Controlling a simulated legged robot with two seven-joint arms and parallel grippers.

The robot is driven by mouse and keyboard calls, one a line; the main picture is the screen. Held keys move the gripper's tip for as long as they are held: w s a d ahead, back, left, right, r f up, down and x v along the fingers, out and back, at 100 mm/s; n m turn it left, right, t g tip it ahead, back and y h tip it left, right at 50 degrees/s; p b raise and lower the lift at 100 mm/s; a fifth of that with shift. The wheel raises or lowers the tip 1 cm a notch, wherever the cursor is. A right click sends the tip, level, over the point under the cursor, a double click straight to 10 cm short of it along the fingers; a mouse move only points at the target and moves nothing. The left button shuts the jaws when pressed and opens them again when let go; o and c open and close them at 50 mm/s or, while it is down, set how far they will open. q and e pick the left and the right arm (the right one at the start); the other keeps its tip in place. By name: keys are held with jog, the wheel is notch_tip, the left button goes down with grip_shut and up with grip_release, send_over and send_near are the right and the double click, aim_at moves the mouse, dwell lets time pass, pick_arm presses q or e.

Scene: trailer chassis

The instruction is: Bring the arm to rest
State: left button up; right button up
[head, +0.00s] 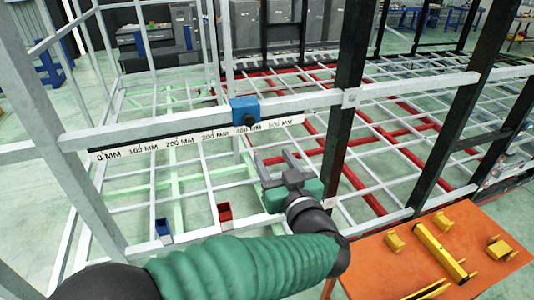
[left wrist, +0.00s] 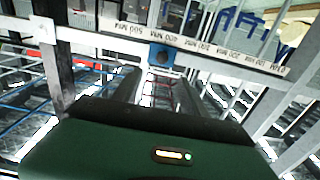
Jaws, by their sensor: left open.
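My left arm (head: 235,268), with a green ribbed sleeve, reaches in from the bottom left of the head view. Its left gripper (head: 274,161) is open and empty, with two grey fingers spread apart. The gripper is in front of the metal frame, below and to the right of a blue block (head: 244,110) on a rail. In the left wrist view the gripper's dark fingers (left wrist: 160,78) point toward the blue block (left wrist: 162,55), with no contact visible. A white scale (head: 190,139) with millimetre marks runs along the rail. My right gripper is not in view.
Grey and black posts and bars of the frame surround the gripper. An orange table (head: 385,270) with several yellow parts (head: 440,250) stands at the lower right.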

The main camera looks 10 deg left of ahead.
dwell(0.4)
pick_arm(q)
notch_tip(320, 180, down, 22)
jog(key=f+m+g+h+b, duration=0.1)
jog(key=m+g+h+b, duration=0.2)
jog(key=m+h+b, duration=0.55)
jog(key=s+a+f+n+g+b, duration=0.1)
jog(key=s+a+f+g, duration=0.3)
jog(key=s+f, duration=0.4)
jog(key=s+a+f+n+g, duration=0.1)
jog(key=s+a+f+g, duration=0.4)
jog(key=s+f, duration=0.3)
jog(key=s, duration=0.4)
jog(key=shift+s+a+f+g+h+b, duration=0.3)
jog(key=shift+f+g+h+b, duration=0.05)
jog(key=shift+f+g+b, duration=0.05)
